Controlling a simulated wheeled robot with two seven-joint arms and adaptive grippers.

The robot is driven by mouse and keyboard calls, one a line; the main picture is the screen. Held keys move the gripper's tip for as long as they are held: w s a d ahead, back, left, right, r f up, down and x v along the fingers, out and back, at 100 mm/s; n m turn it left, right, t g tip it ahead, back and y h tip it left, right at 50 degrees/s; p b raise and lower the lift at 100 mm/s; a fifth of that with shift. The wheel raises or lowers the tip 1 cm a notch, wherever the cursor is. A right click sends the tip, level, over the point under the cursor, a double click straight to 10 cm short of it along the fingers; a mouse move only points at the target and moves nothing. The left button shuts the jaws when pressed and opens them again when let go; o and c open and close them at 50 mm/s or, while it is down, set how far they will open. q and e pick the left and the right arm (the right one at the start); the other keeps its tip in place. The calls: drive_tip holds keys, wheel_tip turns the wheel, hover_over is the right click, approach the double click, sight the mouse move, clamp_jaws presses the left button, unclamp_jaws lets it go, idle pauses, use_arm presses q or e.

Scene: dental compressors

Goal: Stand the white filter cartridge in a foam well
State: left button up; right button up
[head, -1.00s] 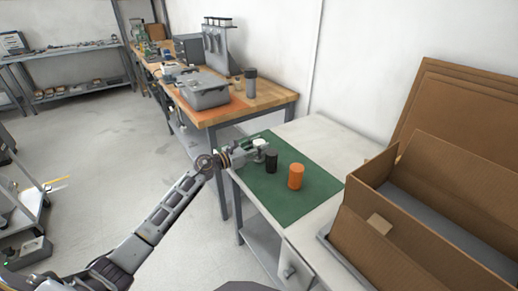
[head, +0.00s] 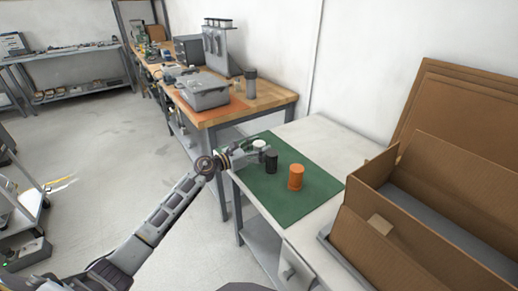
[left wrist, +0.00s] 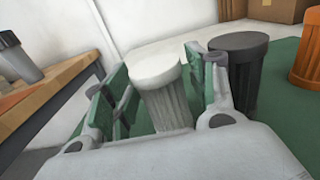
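The white filter cartridge (head: 260,144) stands on the green mat (head: 285,206), left of the black cartridge. My left gripper (head: 259,151) is at the white cartridge, low over the mat. In the left wrist view the white ribbed cartridge (left wrist: 167,92) is between the two green-padded fingers of my left gripper (left wrist: 163,88). The fingers are spread, one on each side; I cannot tell whether either pad touches it. My right gripper is out of view. No foam well can be made out; the cardboard box (head: 420,205) shows only a grey inside surface.
A black cartridge (head: 271,162) stands close beside my left gripper's right finger. An orange cartridge (head: 296,177) stands further right. Behind is a wooden bench (head: 268,97) with a grey case (head: 204,93). The mat's front part is clear.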

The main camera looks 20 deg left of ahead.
use_arm(q)
drive_tip(key=shift+r, duration=0.1)
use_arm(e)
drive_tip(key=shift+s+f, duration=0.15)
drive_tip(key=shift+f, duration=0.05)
use_arm(q)
drive_tip(key=shift+s+a, duration=0.4)
drive_tip(key=shift+s, duration=0.1)
drive_tip(key=shift+v, duration=4.65)
drive_tip(key=shift+s+a, duration=0.45)
drive_tip(key=shift+s, duration=0.05)
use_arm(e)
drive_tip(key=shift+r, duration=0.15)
